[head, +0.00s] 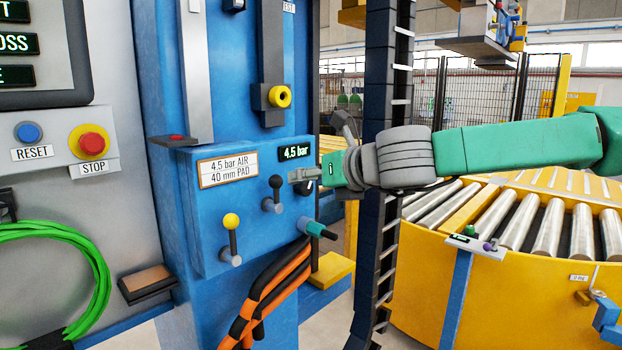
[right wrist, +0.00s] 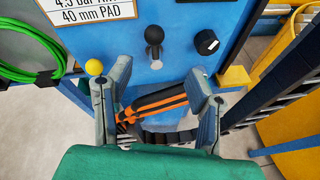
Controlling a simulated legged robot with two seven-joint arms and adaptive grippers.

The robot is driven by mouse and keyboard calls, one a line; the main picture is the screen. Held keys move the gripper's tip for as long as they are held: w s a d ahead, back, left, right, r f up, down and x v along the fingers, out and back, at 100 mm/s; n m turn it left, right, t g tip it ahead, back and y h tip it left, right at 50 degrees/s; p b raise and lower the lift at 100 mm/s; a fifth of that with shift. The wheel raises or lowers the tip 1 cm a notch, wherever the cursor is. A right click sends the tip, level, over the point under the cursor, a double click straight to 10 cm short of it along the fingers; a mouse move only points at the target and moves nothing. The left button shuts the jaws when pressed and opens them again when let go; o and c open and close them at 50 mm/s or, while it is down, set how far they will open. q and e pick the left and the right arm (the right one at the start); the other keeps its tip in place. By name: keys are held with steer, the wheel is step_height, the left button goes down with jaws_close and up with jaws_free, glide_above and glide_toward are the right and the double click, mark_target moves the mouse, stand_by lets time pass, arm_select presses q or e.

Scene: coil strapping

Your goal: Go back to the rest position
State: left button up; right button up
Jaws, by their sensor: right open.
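My right gripper (head: 304,180) reaches in from the right in the head view, in front of the blue control panel (head: 205,235). In the right wrist view its two fingers (right wrist: 160,88) stand apart with nothing between them. A black-knobbed lever (head: 274,190) is just left of the fingertips in the head view. It shows beyond the fingers in the right wrist view (right wrist: 154,40). A yellow-knobbed lever (head: 231,235) is lower left on the panel. A black knob (head: 306,187) is partly hidden by the gripper. My left gripper is not in view.
Orange and black hoses (head: 268,295) hang below the panel. A grey cabinet with a red stop button (head: 92,143) and a green cable (head: 95,265) stands left. A dark cable chain (head: 380,90) rises behind my right arm. A yellow roller conveyor (head: 500,290) is right.

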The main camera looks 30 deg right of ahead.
steer(key=shift+s+a+r, duration=0.1)
steer(key=shift+a, duration=0.05)
stand_by(0.3)
steer(key=s+a+f+n+g+b, duration=0.25)
steer(key=s+f+n, duration=0.2)
steer(key=f, duration=0.75)
steer(key=s+a+f+n+g+b, duration=0.1)
steer(key=s+a+f+n+g, duration=0.15)
steer(key=f+n, duration=0.65)
steer(key=s+a+f+n+g+b, duration=0.1)
steer(key=s+a+f+n, duration=0.25)
steer(key=f, duration=1.25)
steer(key=s+d+f+n+g+h+b, duration=0.1)
steer(key=s+d+f+n+g+b, duration=0.1)
steer(key=s+f+n, duration=0.7)
steer(key=s+d+f+n+g+h+b, duration=0.2)
steer(key=s+d+f+n+g, duration=0.3)
steer(key=s+f+n, duration=0.5)
steer(key=s+d+f+b, duration=0.1)
steer(key=s+d+f, duration=0.1)
steer(key=s, duration=0.6)
steer(key=shift+s+d+f+n, duration=0.25)
steer(key=shift+s+f+n, duration=0.05)
steer(key=shift+f, duration=0.55)
steer(key=shift+w, duration=0.15)
